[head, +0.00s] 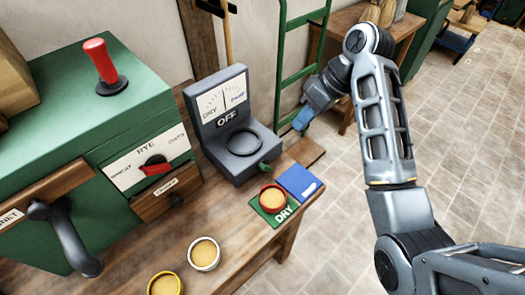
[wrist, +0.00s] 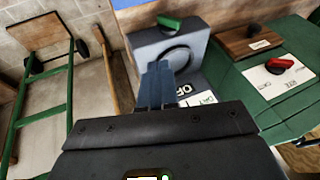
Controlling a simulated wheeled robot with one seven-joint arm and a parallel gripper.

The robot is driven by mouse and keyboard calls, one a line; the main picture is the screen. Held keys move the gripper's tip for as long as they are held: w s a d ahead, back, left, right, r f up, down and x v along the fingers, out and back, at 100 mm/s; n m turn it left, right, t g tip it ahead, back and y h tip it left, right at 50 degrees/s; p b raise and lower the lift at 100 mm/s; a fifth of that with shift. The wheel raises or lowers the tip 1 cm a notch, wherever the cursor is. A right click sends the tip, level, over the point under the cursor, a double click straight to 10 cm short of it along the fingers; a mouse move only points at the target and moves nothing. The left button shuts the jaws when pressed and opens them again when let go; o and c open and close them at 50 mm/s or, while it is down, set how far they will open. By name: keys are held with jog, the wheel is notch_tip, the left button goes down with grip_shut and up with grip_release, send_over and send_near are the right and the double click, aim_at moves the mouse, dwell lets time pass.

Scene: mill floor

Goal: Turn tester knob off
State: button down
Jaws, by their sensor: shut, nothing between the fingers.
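The tester (head: 232,130) is a dark grey unit on the wooden bench, with an upright panel, a DRY/DAMP dial, an OFF label and a round recess. Its green knob (head: 265,169) is on the front face, low and toward the right. The wrist view shows the tester (wrist: 195,38) with the green knob (wrist: 170,22) near the top edge. My gripper (head: 301,121) is shut and empty, to the right of the tester and apart from it. In the wrist view the blue fingers (wrist: 157,88) overlap part of the tester.
Green DRY and blue mats (head: 299,181) lie before the tester, with a red-rimmed cup (head: 272,198) on the green one. Two more cups (head: 204,253) stand nearer. A green mill (head: 110,135) with a red knob stands left. A green ladder rack (head: 302,55) is behind.

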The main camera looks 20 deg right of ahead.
jog(key=b, duration=0.6)
send_near(265, 164)
jog(key=w+d, duration=0.1)
jog(key=f, duration=0.1)
jog(key=a+f, duration=0.1)
jog(key=a+f+p, duration=0.1)
jog(key=shift+a+f, duration=0.25)
jog(key=shift+f, duration=0.15)
jog(key=shift+s+a+f, duration=0.1)
jog(key=shift+a+f, duration=0.3)
jog(key=shift+a, duration=0.1)
